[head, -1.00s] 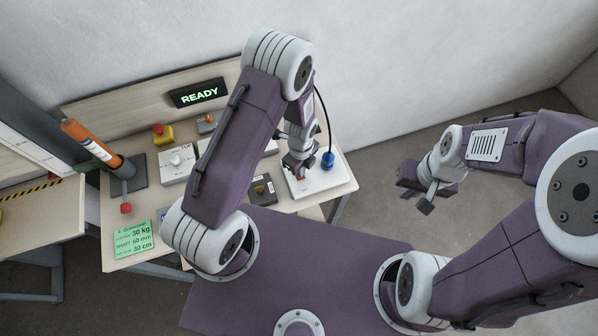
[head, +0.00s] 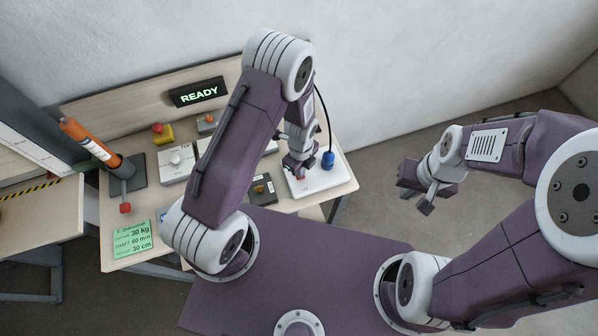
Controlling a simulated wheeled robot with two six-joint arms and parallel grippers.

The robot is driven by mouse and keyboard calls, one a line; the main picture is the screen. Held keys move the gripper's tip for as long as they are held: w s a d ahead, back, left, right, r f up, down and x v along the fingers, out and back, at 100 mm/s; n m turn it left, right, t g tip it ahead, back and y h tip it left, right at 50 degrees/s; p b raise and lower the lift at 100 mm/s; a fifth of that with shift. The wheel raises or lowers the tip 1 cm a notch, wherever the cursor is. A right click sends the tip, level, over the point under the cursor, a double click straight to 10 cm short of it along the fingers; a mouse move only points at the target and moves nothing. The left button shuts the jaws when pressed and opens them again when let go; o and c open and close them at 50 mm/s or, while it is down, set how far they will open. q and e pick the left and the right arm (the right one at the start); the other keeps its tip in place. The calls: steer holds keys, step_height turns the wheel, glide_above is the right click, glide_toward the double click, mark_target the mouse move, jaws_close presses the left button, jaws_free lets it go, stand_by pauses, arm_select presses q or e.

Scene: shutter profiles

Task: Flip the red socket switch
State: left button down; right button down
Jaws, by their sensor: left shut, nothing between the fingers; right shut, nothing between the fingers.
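A white socket plate (head: 322,181) lies at the right end of the workbench, with a blue plug (head: 328,160) on a black cable at its right side. The red switch cannot be made out clearly; my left gripper covers that part of the plate. My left gripper (head: 299,172) is shut and empty, pointing down close over the left part of the plate. I cannot tell whether it touches it. My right gripper (head: 421,205) is shut and empty, out over the floor to the right of the bench.
The bench also carries a READY display (head: 199,92), a red and yellow emergency button (head: 163,134), a white box with a knob (head: 177,162), a dark box (head: 262,189), an orange tool (head: 89,142) and a green card (head: 133,238). My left arm hides the bench middle.

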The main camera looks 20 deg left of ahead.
arm_select(q)
steer(key=shift+f+b, duration=0.45)
steer(key=shift+f, duration=0.15)
step_height(320, 180, up, 7)
steer(key=p, duration=0.6)
steer(key=shift+r, duration=0.1)
stand_by(0.5)
